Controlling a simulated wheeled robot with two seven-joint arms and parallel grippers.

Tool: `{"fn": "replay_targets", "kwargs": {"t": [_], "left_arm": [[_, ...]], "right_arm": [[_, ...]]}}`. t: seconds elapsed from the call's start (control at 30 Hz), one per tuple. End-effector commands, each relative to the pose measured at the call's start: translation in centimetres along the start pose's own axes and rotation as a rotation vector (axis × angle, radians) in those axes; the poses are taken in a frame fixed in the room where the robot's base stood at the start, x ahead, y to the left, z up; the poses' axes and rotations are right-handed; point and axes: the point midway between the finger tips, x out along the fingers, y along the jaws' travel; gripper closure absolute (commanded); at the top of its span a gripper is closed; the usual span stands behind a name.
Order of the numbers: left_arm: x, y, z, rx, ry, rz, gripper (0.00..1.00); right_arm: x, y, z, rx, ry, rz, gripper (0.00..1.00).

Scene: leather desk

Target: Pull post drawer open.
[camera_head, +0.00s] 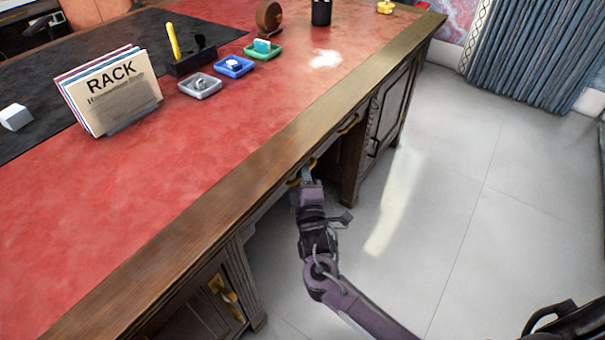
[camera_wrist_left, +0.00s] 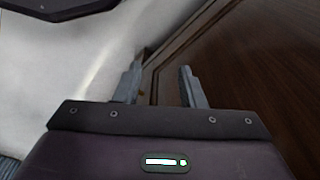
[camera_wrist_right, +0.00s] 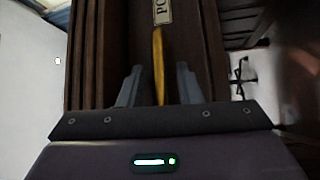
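The post drawer (camera_wrist_right: 200,60) is a dark wooden front under the desk's edge. Its label plate (camera_wrist_right: 162,11) shows the letters "PO", the rest cut off. Its long brass handle (camera_wrist_right: 158,60) runs between the fingers of my right gripper (camera_wrist_right: 158,88), which is open with a gap on both sides of the handle. In the head view my right gripper (camera_head: 306,174) is at this handle (camera_head: 293,182), below the desk's edge, and partly hides it. My left gripper (camera_wrist_left: 160,88) is open and empty near a dark wooden panel; it is outside the head view.
Another brass handle (camera_head: 350,124) is farther along the desk front. A cabinet door with a brass handle (camera_head: 224,289) is at the lower left. The desk top (camera_head: 200,165) holds a letter rack (camera_head: 112,92) and small trays (camera_head: 200,88). The floor (camera_head: 470,190) to the right is clear.

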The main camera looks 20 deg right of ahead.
Motion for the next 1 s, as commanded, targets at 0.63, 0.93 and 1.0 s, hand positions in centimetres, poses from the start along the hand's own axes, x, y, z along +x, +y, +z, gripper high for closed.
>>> {"fn": "replay_targets", "kwargs": {"t": [0.63,0.93,1.0], "left_arm": [[-0.1,0.0,-0.2,-0.001,0.01,0.0,0.64],[5.3,-1.0,1.4,-0.022,0.017,-0.012,0.64],[7.0,-1.3,2.3,-0.031,0.021,-0.018,0.64]], "right_arm": [[-0.2,0.1,0.2,0.0,0.0,-0.001,1.0],[-2.2,0.9,2.2,-0.003,0.0,-0.004,1.0],[-3.1,1.2,2.9,-0.004,0.001,-0.004,1.0]]}}
